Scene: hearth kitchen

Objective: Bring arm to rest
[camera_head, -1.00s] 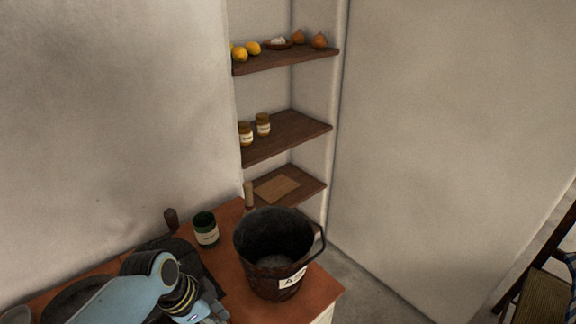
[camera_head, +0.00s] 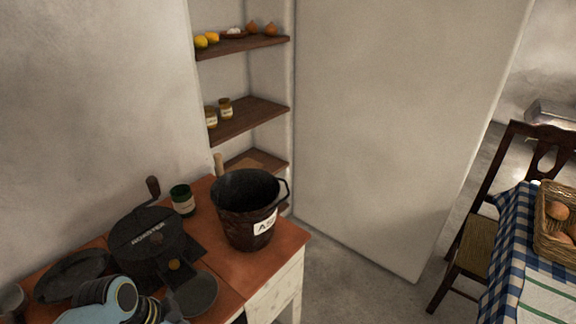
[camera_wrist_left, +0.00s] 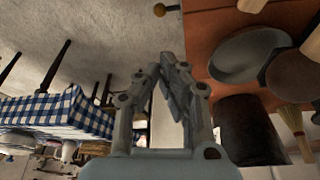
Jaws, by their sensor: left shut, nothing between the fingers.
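My left arm comes in at the bottom left of the head view, low in front of the wooden counter (camera_head: 273,238). Its gripper end is partly cut off by the lower edge there. In the left wrist view my left gripper (camera_wrist_left: 165,72) is shut and empty, its fingers together. It touches nothing that I can see. My right gripper is not in view.
On the counter stand a dark bucket (camera_head: 243,225), a black roaster (camera_head: 146,239), a green jar (camera_head: 182,200) and a shallow round dish (camera_head: 197,294). Wall shelves (camera_head: 245,118) are behind. At right stand a chair (camera_head: 474,245) and a checked-cloth table (camera_head: 507,270) with a basket (camera_head: 552,228). Floor lies between.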

